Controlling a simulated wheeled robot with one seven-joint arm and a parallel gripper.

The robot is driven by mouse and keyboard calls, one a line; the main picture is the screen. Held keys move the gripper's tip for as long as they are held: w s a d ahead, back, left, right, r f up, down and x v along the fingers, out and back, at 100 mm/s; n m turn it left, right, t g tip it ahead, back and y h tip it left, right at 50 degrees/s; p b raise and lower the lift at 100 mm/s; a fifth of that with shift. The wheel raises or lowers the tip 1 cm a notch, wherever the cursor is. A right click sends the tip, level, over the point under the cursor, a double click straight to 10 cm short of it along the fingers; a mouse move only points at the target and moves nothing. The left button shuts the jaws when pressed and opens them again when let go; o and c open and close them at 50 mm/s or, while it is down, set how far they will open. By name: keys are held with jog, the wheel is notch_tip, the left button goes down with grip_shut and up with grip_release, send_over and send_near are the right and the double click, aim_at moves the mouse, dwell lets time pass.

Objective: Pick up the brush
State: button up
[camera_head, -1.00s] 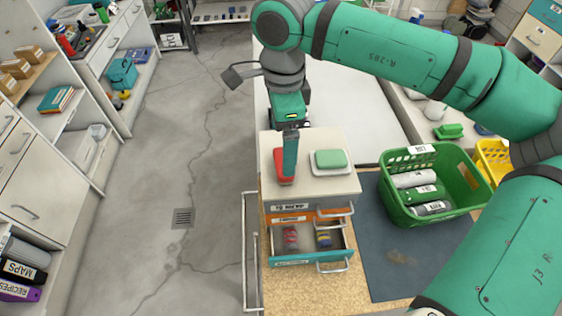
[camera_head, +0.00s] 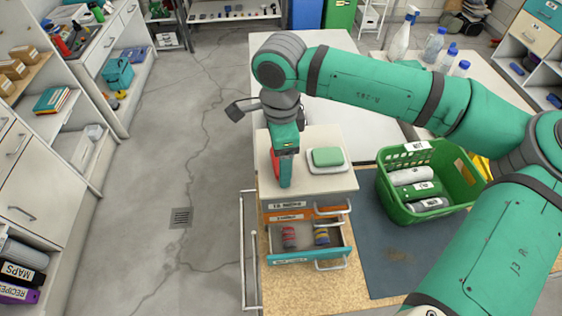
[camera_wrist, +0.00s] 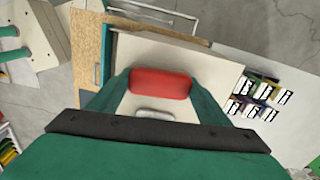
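A red rounded block (camera_head: 275,167) lies on top of the small drawer cabinet (camera_head: 313,187). It also shows in the wrist view (camera_wrist: 160,83). It may be the brush, but no bristles show. My gripper (camera_head: 285,184) points down over the cabinet top at this block, partly hiding it in the head view. In the wrist view my gripper (camera_wrist: 161,80) is open, its two teal fingers on either side of the red block. I cannot tell whether they touch it. A small grey-white piece (camera_wrist: 155,115) shows nearer the palm.
A green block sits on a white dish (camera_head: 345,167) just right of my gripper. The cabinet's lower drawer (camera_head: 310,258) is open with small striped items inside. A green basket (camera_head: 405,215) of rolls stands to the right. Bottles (camera_head: 435,45) stand behind.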

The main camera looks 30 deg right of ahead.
jog(key=c, duration=0.4)
jog(key=shift+w, duration=0.1)
jog(key=shift+r, duration=0.1)
jog(key=shift+d+r, duration=0.2)
jog(key=shift+r, duration=0.3)
jog(key=shift+s+a+r, duration=0.1)
jog(key=shift+s+r, duration=0.1)
jog(key=shift+r, duration=1)
jog(key=s+d+r, duration=0.5)
jog(key=s+r, duration=0.1)
jog(key=s, duration=0.1)
jog(key=s+d+r, duration=0.3)
jog(key=shift+s+d+r, duration=0.25)
jog(key=shift+s+d, duration=0.05)
jog(key=shift+s, duration=0.1)
